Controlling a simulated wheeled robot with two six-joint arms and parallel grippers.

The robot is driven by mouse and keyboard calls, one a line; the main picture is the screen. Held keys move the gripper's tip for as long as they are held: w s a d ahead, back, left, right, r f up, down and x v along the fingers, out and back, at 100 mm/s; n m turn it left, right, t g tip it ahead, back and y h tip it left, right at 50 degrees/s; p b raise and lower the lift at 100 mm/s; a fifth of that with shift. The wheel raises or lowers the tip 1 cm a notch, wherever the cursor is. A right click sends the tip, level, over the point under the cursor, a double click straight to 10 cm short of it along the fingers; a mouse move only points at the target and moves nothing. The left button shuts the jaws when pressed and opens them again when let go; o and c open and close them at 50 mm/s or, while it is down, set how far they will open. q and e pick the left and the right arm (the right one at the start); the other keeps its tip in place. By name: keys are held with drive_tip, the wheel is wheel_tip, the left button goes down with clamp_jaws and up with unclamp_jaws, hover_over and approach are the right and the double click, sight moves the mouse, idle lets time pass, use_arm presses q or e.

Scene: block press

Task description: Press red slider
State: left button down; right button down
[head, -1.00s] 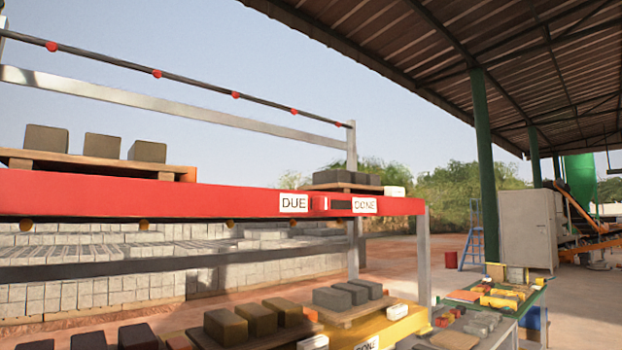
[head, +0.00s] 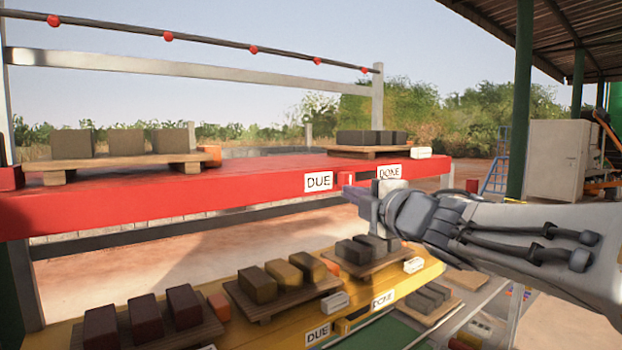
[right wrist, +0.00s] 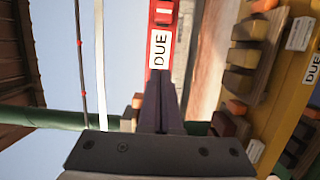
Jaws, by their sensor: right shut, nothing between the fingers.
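The red slider (head: 346,180), a small red block with a white mark, sits on the front of the red shelf beam (head: 150,205), between the DUE label (head: 318,181) and the DONE label (head: 389,172). It also shows at the top of the right wrist view (right wrist: 163,14), beyond the DUE label. My right gripper (head: 350,197) is shut and empty. Its fingertips are just below the slider in the head view and partly cover the DONE side. Whether they touch the slider I cannot tell. My left gripper is not in view.
Brown blocks on a pallet (head: 120,160) and dark blocks on another (head: 370,150) stand on the red shelf. Below, a yellow shelf (head: 300,325) carries several pallets of blocks and its own labels.

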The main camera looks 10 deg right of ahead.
sight(346, 179)
drive_tip(key=p+x, duration=0.2)
drive_tip(key=x, duration=0.8)
drive_tip(key=shift+w, duration=0.25)
drive_tip(key=shift+w+d+r+p, duration=0.1)
drive_tip(key=shift+w+d+p, duration=0.1)
drive_tip(key=shift+d+p, duration=0.35)
drive_tip(key=shift+w+d+r+p, duration=0.1)
drive_tip(key=shift+w+d+p, duration=0.25)
drive_tip(key=shift+d, duration=0.3)
drive_tip(key=shift+w+d+f+p, duration=0.25)
drive_tip(key=shift+d+p, duration=0.1)
drive_tip(key=shift+d, duration=0.25)
